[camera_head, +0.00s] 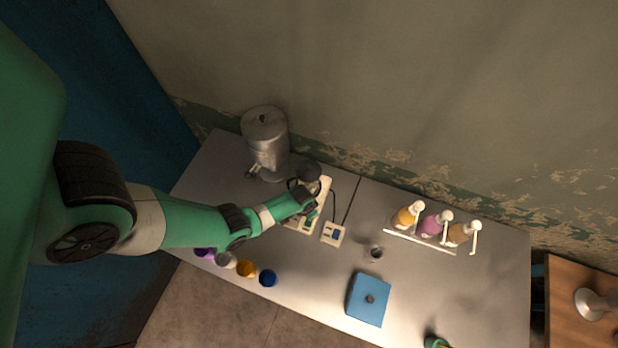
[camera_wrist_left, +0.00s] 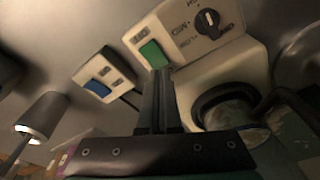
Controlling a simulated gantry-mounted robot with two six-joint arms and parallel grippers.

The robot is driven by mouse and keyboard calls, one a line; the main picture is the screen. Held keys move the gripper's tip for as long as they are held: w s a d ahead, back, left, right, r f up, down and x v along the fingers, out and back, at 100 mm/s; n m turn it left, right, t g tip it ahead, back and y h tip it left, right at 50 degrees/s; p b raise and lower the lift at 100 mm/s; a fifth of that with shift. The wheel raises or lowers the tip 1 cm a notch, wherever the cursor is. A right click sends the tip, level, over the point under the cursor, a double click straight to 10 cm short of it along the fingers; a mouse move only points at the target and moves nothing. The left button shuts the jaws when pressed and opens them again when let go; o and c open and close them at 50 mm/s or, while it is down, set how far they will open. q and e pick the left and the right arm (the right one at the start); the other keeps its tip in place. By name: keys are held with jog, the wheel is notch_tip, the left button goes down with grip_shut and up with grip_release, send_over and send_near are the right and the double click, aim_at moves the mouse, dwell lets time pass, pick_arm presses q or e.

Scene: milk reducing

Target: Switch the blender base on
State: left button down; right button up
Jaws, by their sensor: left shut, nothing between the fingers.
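The cream-white blender base (camera_head: 324,187) stands on the grey table near its back edge, partly hidden behind my left gripper (camera_head: 309,207). In the left wrist view the base (camera_wrist_left: 178,32) shows a black dial (camera_wrist_left: 210,21) with printed marks and a green switch (camera_wrist_left: 153,53). The shut, empty fingertips of my left gripper (camera_wrist_left: 160,72) are right by the lower edge of the green switch. I cannot tell whether they touch it. A dark round vessel (camera_head: 308,172) is by the base. My right gripper is not in view.
A small white box with a blue switch (camera_head: 334,234) lies just right of the base, with a dark cord nearby. A metal canister (camera_head: 266,140) stands at back left. Several coloured cups (camera_head: 246,268) line the front edge. A blue box (camera_head: 368,299) and a pump-bottle rack (camera_head: 420,242) are rightward.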

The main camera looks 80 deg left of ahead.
pick_arm(q)
jog(key=shift+f+b, duration=0.95)
jog(key=shift+f, duration=0.05)
dwell(0.6)
dwell(0.3)
